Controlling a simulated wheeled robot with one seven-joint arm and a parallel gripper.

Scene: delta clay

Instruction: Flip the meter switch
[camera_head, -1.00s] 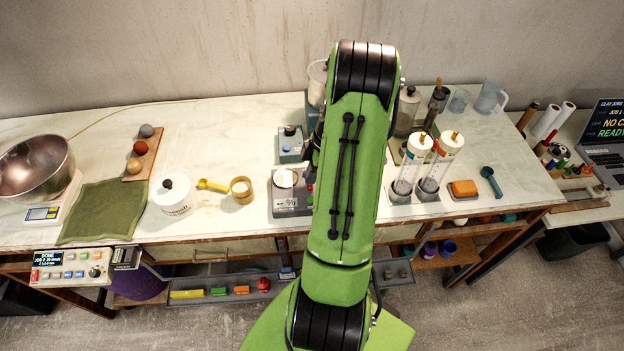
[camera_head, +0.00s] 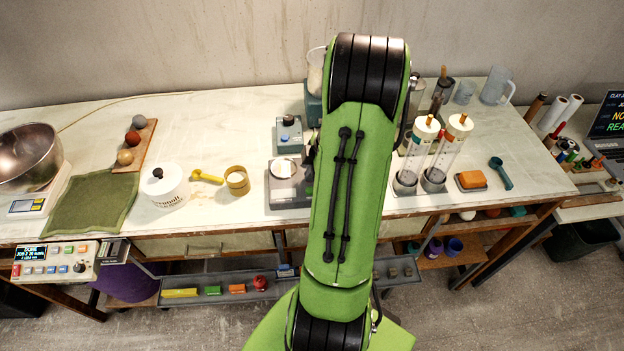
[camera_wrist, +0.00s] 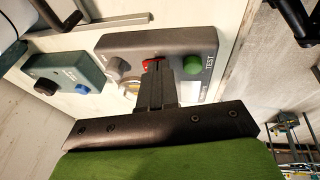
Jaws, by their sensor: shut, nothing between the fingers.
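The grey meter (camera_wrist: 120,42) fills the upper middle of the wrist view. It has a green button (camera_wrist: 192,65) near the word TEST, a grey knob (camera_wrist: 117,66) and a red switch (camera_wrist: 152,62). My gripper (camera_wrist: 157,68) is shut and empty, its fingertips at the red switch and covering part of it. I cannot tell whether they touch it or which way the switch lies. The meter also shows in the head view (camera_head: 280,192), its right part behind my green arm. My gripper is hidden there.
A teal box (camera_wrist: 68,75) with a black knob and blue button stands beside the meter. Two clear cylinders (camera_head: 447,150) stand right of my arm. A yellow cup (camera_head: 237,181) and white lidded jar (camera_head: 165,187) stand to the left. The table's front edge is close.

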